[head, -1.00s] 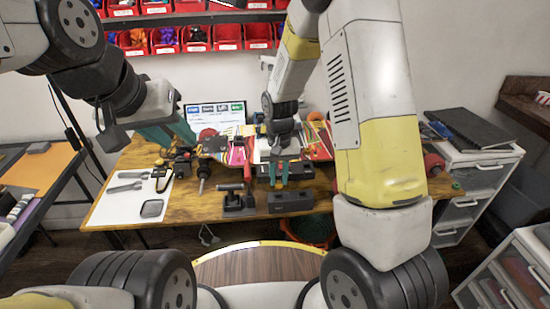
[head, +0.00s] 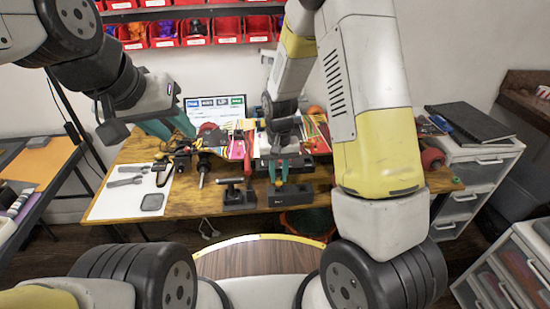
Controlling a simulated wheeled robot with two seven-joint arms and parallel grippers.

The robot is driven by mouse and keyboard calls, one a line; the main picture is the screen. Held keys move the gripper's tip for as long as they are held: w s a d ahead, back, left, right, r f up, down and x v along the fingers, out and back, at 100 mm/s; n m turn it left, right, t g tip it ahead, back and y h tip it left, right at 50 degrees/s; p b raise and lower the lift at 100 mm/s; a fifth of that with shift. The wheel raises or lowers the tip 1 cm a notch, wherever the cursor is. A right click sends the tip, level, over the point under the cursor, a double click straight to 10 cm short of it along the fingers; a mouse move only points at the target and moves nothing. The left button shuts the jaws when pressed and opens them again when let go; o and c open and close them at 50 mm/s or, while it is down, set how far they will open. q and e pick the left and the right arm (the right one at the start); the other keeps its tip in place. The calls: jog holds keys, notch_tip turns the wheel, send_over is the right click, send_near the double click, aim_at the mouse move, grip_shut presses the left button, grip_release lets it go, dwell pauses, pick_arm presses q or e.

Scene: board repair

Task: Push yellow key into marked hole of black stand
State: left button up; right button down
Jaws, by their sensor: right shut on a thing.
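The black stand (head: 298,197) is a low dark block near the front edge of the wooden table. My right gripper (head: 279,180) points down with teal fingers close together, its tips at the stand's top left part. The marked hole is too small to see or is covered by the fingers. My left gripper (head: 169,128) hangs above the table's left side, its teal fingers apart and empty.
A second black block with a handle (head: 238,196) stands just left of the stand. A white mat (head: 115,203) with tools lies at the left. A screen (head: 215,108) and coloured items crowd the back. Red bins (head: 197,31) hang on the wall.

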jog(key=shift+f, duration=1.65)
dwell(2.1)
jog(key=c, duration=1.2)
grip_release()
jog(key=shift+o, duration=0.4)
jog(key=shift+o, duration=1.2)
jog(key=shift+r, duration=0.3)
jog(key=shift+r, duration=1.15)
jog(key=shift+r, duration=0.15)
